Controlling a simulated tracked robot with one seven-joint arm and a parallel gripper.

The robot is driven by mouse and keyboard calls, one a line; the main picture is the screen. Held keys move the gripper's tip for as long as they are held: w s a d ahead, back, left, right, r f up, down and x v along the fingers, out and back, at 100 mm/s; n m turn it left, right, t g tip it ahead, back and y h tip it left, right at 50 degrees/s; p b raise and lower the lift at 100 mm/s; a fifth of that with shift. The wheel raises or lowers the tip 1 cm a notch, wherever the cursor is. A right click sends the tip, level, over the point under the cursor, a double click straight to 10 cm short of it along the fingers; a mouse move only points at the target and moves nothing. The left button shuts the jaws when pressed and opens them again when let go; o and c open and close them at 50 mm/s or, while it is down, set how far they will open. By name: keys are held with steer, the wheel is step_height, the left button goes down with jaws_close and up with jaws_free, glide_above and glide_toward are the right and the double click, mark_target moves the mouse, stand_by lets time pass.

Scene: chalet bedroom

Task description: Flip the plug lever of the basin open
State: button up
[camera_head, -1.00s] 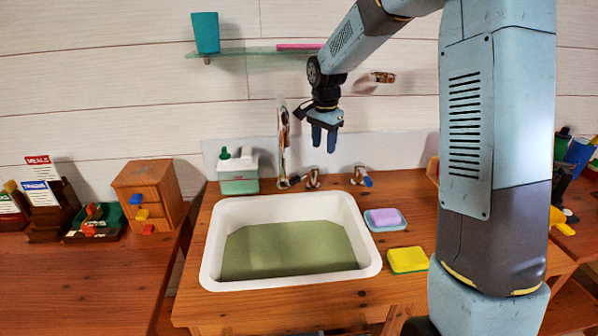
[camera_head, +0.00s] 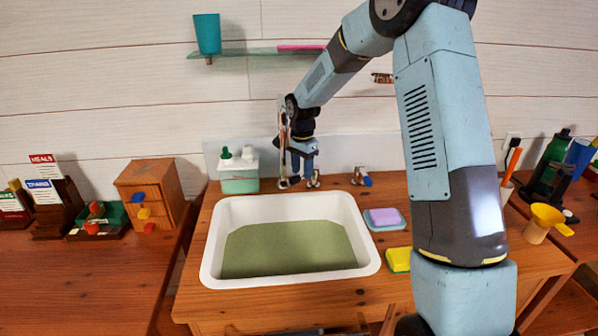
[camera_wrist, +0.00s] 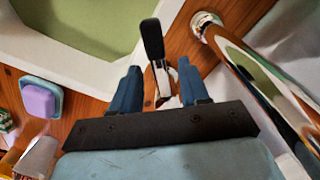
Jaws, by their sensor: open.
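The white basin (camera_head: 212,262) is set in the wooden counter, with a flat green area inside; its rim also shows in the wrist view (camera_wrist: 62,60). A lever with a black handle (camera_wrist: 152,40) and metal stem stands behind the basin edge. In the head view a small chrome fitting (camera_head: 314,179) shows there, partly hidden by my gripper. My gripper (camera_head: 301,170) points down beside the chrome tap (camera_head: 283,150). In the wrist view my gripper (camera_wrist: 158,68) is open, its blue fingers on either side of the lever's stem. I cannot tell whether they touch it.
The tap's pipe (camera_wrist: 262,75) runs close to the right finger. A second fitting with a blue handle (camera_head: 362,177) stands to the right. A soap dish (camera_head: 385,222), yellow sponge (camera_head: 398,260) and green-white dispenser (camera_head: 238,172) surround the basin. A glass shelf (camera_head: 250,51) hangs above.

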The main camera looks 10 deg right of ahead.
steer(key=shift+f, duration=0.45)
jaws_close()
stand_by(0.4)
steer(key=shift+a, duration=0.3)
